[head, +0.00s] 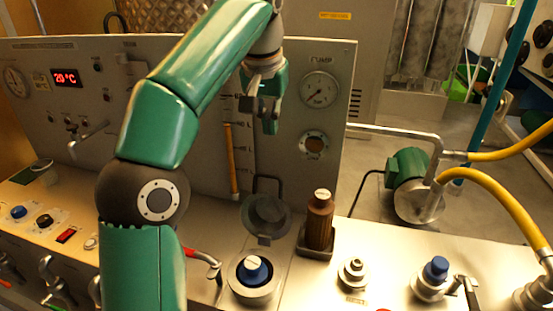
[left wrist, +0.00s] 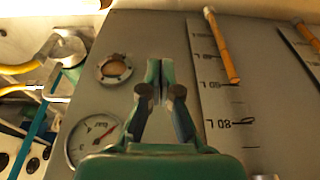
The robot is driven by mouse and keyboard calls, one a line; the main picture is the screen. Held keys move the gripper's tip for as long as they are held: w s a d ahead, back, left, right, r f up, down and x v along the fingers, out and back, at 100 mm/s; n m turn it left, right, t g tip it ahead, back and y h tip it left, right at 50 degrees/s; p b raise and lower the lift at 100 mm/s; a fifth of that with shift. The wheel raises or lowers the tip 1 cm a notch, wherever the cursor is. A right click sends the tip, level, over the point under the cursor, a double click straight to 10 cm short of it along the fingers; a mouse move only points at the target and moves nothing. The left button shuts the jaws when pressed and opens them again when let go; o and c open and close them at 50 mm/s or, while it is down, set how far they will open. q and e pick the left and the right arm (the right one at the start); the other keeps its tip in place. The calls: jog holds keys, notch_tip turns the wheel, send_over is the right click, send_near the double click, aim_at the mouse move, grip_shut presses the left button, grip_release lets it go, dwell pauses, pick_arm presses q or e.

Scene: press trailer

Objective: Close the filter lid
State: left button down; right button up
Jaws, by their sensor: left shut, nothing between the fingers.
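The filter lid (head: 267,216) is a dark grey round plate with a black loop handle. It stands raised behind the round filter housing (head: 252,294) on the worktop, so the housing is open. A blue part with a white top (head: 253,269) sits in the housing. My left gripper (head: 268,122) hangs in front of the upright panel, above and apart from the lid. In the left wrist view its fingers (left wrist: 162,92) are together and empty, pointing at the panel. The lid does not show clearly there. My right gripper is in neither view.
A brown bottle (head: 319,222) stands in a dark holder right of the lid. A red-handled lever (head: 201,256) is left of the housing. A gauge (head: 319,89) and sight tube (head: 231,160) are on the panel. Knobs and fittings line the worktop to the right.

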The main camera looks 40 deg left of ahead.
pick_arm(q)
jog(key=f+b, duration=0.1)
jog(key=f, duration=0.2)
jog(key=s+f+b, duration=0.1)
jog(key=f, duration=0.1)
jog(key=f+b, duration=0.2)
jog(key=f, duration=0.1)
jog(key=shift+s+d+f, duration=0.3)
jog(key=shift+f, duration=0.05)
jog(key=shift+s+d, duration=0.1)
jog(key=shift+d, duration=0.05)
